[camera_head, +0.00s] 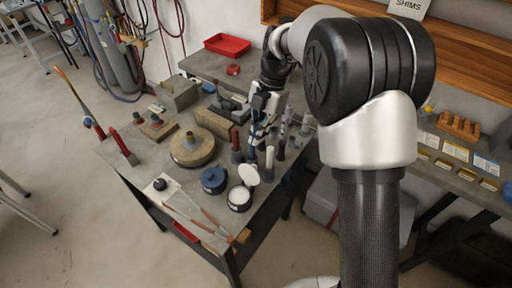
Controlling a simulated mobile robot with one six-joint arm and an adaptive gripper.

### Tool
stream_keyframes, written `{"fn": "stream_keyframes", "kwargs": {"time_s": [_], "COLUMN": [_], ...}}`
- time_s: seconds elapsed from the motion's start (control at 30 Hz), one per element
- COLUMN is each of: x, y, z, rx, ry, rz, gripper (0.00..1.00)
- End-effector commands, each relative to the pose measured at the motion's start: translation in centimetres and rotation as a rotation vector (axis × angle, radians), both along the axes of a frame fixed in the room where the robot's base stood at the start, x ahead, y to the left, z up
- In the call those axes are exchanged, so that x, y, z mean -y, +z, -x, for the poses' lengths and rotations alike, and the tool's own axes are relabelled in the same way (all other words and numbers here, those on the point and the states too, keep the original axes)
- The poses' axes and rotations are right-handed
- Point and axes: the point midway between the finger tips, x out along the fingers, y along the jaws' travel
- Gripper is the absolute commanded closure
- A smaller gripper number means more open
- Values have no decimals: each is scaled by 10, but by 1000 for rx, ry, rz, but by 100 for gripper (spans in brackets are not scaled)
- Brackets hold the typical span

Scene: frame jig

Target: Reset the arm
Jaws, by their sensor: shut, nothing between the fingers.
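My arm rises on the right of the head view and reaches over the work table (143,184). My gripper (255,142) points down above the table's right part. It is shut and nothing shows between its fingers. It is close to a red-topped upright tool (236,141) and several grey upright pieces (282,148). I cannot tell whether it touches any of them. The fingertips are small and partly lost among these pieces.
A round wooden block (193,156) sits mid-table. A blue round tin (214,180) and an open white tin (240,197) stand near the front. A red tray (227,44) lies at the back. A bench with cards (455,151) is at right. Open floor lies left.

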Motion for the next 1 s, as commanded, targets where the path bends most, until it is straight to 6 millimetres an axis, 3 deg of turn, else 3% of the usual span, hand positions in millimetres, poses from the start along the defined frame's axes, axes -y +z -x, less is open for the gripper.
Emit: {"fn": "stream_keyframes", "kwargs": {"time_s": [0.13, 0.4, 0.53, 0.67, 0.8, 1.0], "x": [3, 4, 11, 27, 47, 71], "y": [17, 26, 45, 81, 114, 137], "z": [-1, 0, 12, 44, 91, 164], "rx": [-2, -6, 5, 23, 47, 75], "ry": [0, -9, -134, -424, -818, -1385], "rz": [-1, 1, 30, 79, 114, 88], "gripper": [100, 100, 100, 100, 100, 100]}}
